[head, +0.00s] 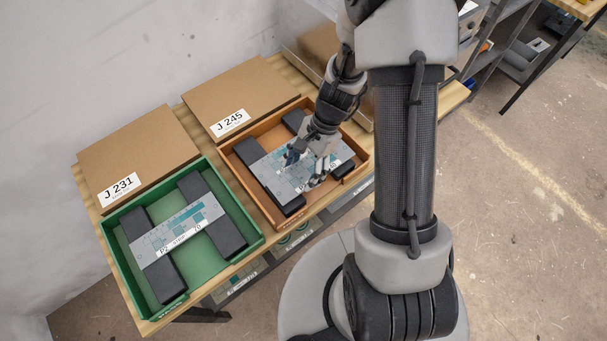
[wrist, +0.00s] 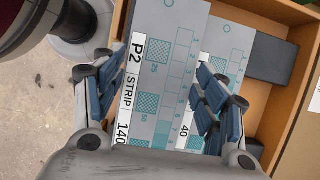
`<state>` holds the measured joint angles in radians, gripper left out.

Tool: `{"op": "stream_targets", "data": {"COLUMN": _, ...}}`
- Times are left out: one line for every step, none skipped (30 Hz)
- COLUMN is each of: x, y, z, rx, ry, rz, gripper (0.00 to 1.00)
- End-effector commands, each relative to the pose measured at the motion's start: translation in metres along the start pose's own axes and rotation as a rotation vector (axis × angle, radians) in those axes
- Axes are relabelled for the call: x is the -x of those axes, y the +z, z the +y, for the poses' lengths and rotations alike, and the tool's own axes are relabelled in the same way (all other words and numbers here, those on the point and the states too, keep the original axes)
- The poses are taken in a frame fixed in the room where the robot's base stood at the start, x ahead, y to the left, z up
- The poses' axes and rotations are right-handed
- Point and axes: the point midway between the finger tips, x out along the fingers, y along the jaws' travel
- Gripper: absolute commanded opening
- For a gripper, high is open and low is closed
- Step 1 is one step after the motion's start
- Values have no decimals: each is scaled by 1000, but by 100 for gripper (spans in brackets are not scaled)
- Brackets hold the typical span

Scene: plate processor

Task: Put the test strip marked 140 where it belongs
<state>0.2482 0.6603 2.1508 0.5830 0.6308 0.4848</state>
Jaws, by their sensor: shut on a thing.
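A grey strip (wrist: 165,45) labelled "P2 STRIP 140" lies between the two fingers of my gripper (wrist: 155,100) in the wrist view, and the gripper is shut on it. A second patterned strip (wrist: 228,55), its label partly hidden and ending in "40", lies to its right and lower down. In the head view my gripper (head: 306,166) is over the orange tray (head: 246,191) and hides part of the strips there. I cannot tell whether the held strip still touches anything below.
A green tray (head: 254,230) at the left has two dark blocks with a strip (head: 178,229) across them; its number is unclear. Dark blocks (head: 292,206) also sit in the orange tray. Cardboard boxes marked J 231 (head: 120,160) and J 245 (head: 235,92) stand behind the trays.

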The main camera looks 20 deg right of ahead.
Motion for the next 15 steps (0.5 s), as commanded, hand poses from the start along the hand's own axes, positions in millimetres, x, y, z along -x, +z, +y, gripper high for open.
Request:
{"op": "stream_targets", "data": {"x": -11, "y": -4, "z": 1, "rx": -2, "ry": 3, "rz": -1, "gripper": 53}}
{"op": "stream_targets", "data": {"x": -16, "y": -6, "z": 1, "rx": -1, "ry": 3, "rz": -1, "gripper": 53}}
{"op": "stream_targets", "data": {"x": -22, "y": -9, "z": 1, "rx": -1, "ry": 3, "rz": -2, "gripper": 53}}
{"op": "stream_targets", "data": {"x": -25, "y": -10, "z": 1, "rx": -1, "ry": 3, "rz": -2, "gripper": 53}}
{"op": "stream_targets", "data": {"x": -28, "y": -11, "z": 0, "rx": -2, "ry": 2, "rz": -1, "gripper": 53}}
{"op": "stream_targets", "data": {"x": -30, "y": -12, "z": 0, "rx": -1, "ry": 1, "rz": 0, "gripper": 53}}
{"op": "stream_targets", "data": {"x": -30, "y": -13, "z": 0, "rx": -1, "ry": 1, "rz": 0, "gripper": 53}}
{"op": "stream_targets", "data": {"x": -30, "y": -13, "z": 0, "rx": 0, "ry": 0, "rz": 1, "gripper": 53}}
{"op": "stream_targets", "data": {"x": -29, "y": -12, "z": 0, "rx": 0, "ry": 0, "rz": 1, "gripper": 53}}
{"op": "stream_targets", "data": {"x": -29, "y": -12, "z": 0, "rx": 0, "ry": 0, "rz": 1, "gripper": 53}}
{"op": "stream_targets", "data": {"x": -29, "y": -12, "z": 0, "rx": 0, "ry": 0, "rz": 1, "gripper": 53}}
{"op": "stream_targets", "data": {"x": -29, "y": -12, "z": 0, "rx": 0, "ry": 0, "rz": 1, "gripper": 53}}
{"op": "stream_targets", "data": {"x": -29, "y": -12, "z": 0, "rx": 0, "ry": 0, "rz": 0, "gripper": 53}}
{"op": "stream_targets", "data": {"x": -29, "y": -12, "z": 0, "rx": 0, "ry": 1, "rz": 0, "gripper": 53}}
{"op": "stream_targets", "data": {"x": -30, "y": -13, "z": 0, "rx": 0, "ry": 1, "rz": 0, "gripper": 53}}
